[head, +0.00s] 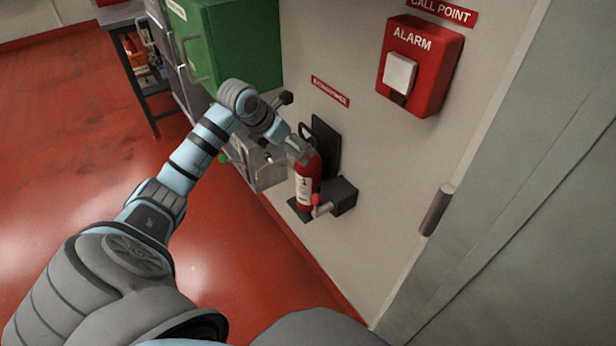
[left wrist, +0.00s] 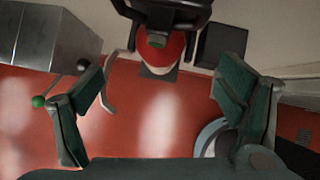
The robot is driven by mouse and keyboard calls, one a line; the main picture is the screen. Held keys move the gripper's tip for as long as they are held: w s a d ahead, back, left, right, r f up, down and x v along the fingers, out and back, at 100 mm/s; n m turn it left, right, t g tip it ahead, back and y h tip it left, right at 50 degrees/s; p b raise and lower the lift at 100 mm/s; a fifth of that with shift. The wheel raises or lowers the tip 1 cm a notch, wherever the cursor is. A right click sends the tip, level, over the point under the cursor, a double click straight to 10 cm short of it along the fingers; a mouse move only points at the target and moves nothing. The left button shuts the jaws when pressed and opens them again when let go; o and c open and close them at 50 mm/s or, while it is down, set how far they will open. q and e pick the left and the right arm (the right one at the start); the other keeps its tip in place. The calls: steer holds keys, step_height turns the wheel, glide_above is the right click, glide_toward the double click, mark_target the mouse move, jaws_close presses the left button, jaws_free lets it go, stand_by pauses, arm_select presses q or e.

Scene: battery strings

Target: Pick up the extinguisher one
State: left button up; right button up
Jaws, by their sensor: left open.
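A red extinguisher (head: 307,185) with a white label stands upright in a dark wall bracket (head: 343,193) under a small red sign. A red-tipped lever shows in front of its lower part. In the left wrist view the extinguisher's red top (left wrist: 170,50) and black handle (left wrist: 165,13) are at the upper middle. My left gripper (head: 303,150) is at the extinguisher's top in the head view. In the left wrist view its fingers (left wrist: 160,95) are spread wide, with the extinguisher beyond them and nothing between the pads. My right gripper is in neither view.
A red alarm call point (head: 424,65) is on the wall to the right. A green cabinet (head: 238,45) and a metal box (head: 265,172) stand left of the extinguisher. A door handle (head: 437,210) sticks out at right. The red floor (head: 60,130) at left is open.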

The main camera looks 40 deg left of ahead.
mark_target(308, 171)
arm_select(q)
steer(key=b+x, duration=0.2)
steer(key=x, duration=0.9)
steer(key=shift+f, duration=0.45)
steer(key=shift+r, duration=0.1)
steer(key=c, duration=1.8)
steer(key=shift+w+r, duration=0.1)
steer(key=shift+w, duration=0.05)
steer(key=shift+c, duration=1.2)
steer(key=shift+r, duration=0.1)
